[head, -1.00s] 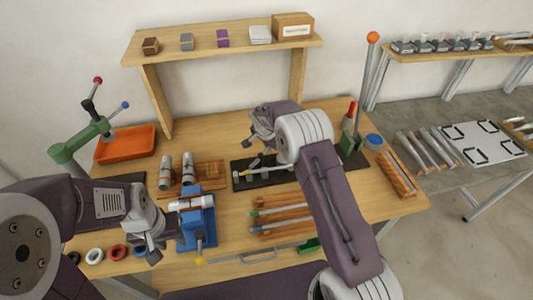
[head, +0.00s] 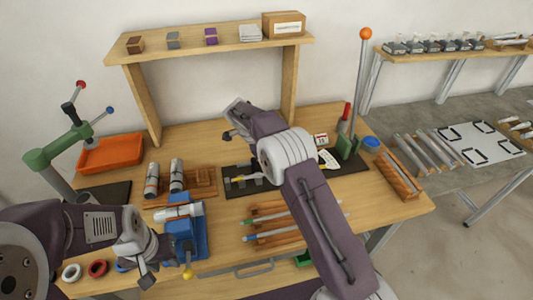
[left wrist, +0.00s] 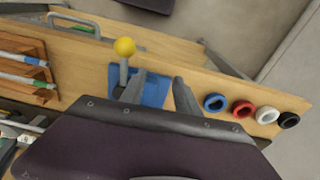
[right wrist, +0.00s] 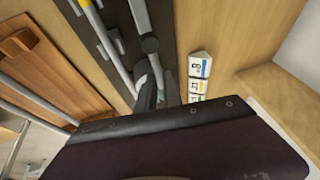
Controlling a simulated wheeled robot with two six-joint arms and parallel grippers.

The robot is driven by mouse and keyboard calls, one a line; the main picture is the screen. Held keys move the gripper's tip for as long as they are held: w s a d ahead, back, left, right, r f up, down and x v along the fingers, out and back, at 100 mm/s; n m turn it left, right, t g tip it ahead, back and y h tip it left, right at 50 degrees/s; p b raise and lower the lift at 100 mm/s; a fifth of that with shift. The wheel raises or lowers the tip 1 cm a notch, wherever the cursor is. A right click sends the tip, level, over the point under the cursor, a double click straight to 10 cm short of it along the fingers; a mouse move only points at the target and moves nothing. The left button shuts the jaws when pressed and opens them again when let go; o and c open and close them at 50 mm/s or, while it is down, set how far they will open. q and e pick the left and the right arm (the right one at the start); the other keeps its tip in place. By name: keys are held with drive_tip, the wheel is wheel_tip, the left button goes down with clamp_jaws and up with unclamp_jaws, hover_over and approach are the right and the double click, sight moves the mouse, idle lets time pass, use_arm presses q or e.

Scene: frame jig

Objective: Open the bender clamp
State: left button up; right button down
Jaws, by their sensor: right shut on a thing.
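The bender, a green stand (head: 347,147) with a red handle (head: 346,112) and a tall orange-knobbed lever (head: 366,34), stands at the right end of the black plate (head: 350,172). I take the red handle for its clamp; it points up. My right gripper (right wrist: 160,92) is low over the black plate, shut on a grey metal part (right wrist: 150,44); I cannot tell whether this belongs to the clamp. In the head view my right arm hides these fingertips. My left gripper (left wrist: 157,92) is open and empty above the blue vise (left wrist: 155,88), apart from the bender.
The tube rack (head: 267,232) lies in front of the black plate, and labelled tags (right wrist: 198,80) lie behind it. Shelf posts (head: 290,85) rise at the back. A wooden tray (head: 400,178) stands right of the bender.

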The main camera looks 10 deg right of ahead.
drive_tip(key=shift+s+f, duration=0.1)
idle(0.4)
drive_tip(key=c, duration=1.5)
unclamp_jaws()
drive_tip(key=shift+a, duration=0.1)
drive_tip(key=v, duration=0.9)
